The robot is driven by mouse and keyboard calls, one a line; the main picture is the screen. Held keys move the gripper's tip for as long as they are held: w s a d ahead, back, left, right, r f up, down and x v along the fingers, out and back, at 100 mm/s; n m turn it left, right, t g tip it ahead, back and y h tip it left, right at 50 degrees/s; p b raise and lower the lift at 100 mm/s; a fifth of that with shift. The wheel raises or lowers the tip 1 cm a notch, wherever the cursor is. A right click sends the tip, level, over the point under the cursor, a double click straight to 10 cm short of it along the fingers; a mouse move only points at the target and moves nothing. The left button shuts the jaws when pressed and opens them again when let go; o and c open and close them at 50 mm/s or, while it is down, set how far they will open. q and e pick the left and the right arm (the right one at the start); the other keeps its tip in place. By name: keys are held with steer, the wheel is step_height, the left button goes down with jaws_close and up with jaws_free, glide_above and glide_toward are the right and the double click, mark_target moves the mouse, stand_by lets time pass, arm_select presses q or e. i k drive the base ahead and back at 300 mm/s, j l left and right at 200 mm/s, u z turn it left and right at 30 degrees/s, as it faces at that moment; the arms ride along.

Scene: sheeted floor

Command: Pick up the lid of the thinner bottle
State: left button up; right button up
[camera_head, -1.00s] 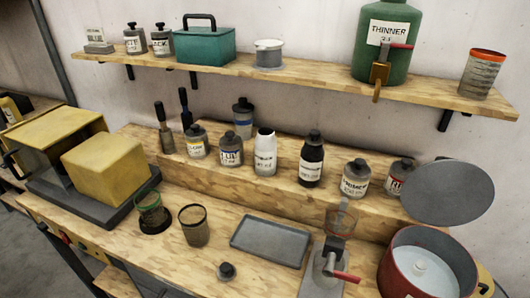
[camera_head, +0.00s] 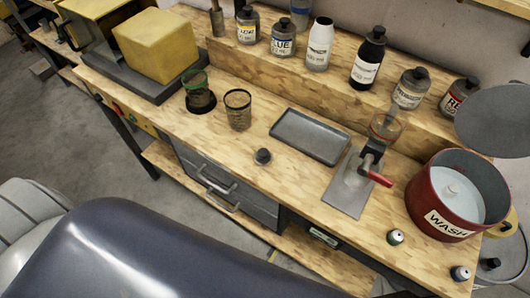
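A small dark lid (camera_head: 262,157) lies alone on the wooden bench, left of the grey tray. The green container labelled THINNER, seen earlier on the upper shelf, is outside the present view. Neither of my grippers can be made out in the head view.
An empty grey tray (camera_head: 311,136) lies mid-bench. A clamp stand with a red handle (camera_head: 375,178) and a red WASH pot (camera_head: 437,209) are to its right. Two mesh cups (camera_head: 238,110) stand left. Several capped bottles line the step. Small capped jars (camera_head: 395,237) stand near the front edge.

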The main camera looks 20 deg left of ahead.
mark_target(263, 157)
steer(key=k+l+u, duration=0.25)
steer(key=u, duration=0.15)
steer(key=k+l+u, duration=0.15)
steer(key=k+u, duration=0.3)
steer(key=i, duration=0.1)
